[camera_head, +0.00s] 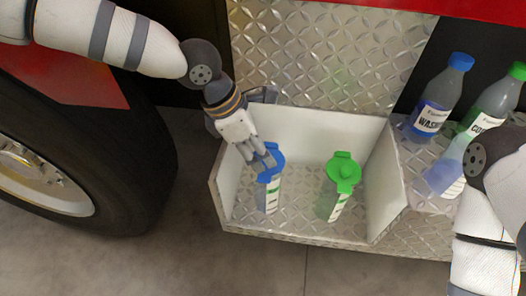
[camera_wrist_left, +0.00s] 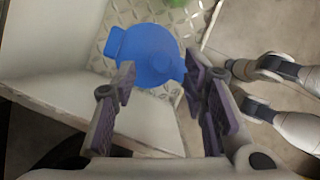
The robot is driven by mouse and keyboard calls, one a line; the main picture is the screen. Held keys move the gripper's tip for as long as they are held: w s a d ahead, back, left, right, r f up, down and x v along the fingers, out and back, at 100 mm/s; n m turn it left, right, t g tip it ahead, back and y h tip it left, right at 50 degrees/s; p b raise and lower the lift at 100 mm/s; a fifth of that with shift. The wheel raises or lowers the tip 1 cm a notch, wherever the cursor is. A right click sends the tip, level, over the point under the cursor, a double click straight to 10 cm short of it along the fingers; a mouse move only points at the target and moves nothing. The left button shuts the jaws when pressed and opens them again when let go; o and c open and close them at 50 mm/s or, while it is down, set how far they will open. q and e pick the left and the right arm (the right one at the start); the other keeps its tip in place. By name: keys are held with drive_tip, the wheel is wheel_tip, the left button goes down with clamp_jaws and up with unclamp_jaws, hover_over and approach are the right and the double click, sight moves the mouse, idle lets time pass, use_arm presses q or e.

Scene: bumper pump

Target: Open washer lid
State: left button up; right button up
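The blue washer lid (camera_head: 270,161) tops a pale, translucent tank (camera_head: 269,195) standing in the left part of the metal-floored bumper box. The lid appears shut; my fingers partly cover it. My left gripper (camera_head: 265,157) reaches down from the upper left to the lid. In the left wrist view, the round blue lid (camera_wrist_left: 148,52) with its side tab lies just beyond and between the open fingers (camera_wrist_left: 160,82). I cannot tell whether a fingertip touches it. My right arm shows at the right edge of the head view; its gripper cannot be made out.
A green-lidded tank (camera_head: 342,172) stands right of the washer tank. White walls (camera_head: 384,185) enclose the box. A blue-capped washer bottle (camera_head: 433,108) and a green-capped bottle (camera_head: 500,95) stand on the tread plate at right. A large tire (camera_head: 140,135) is at left.

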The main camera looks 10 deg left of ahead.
use_arm(q)
drive_tip(key=shift+x, duration=0.85)
use_arm(e)
drive_tip(key=shift+s+f, duration=0.1)
drive_tip(key=shift+s, duration=0.05)
use_arm(q)
clamp_jaws()
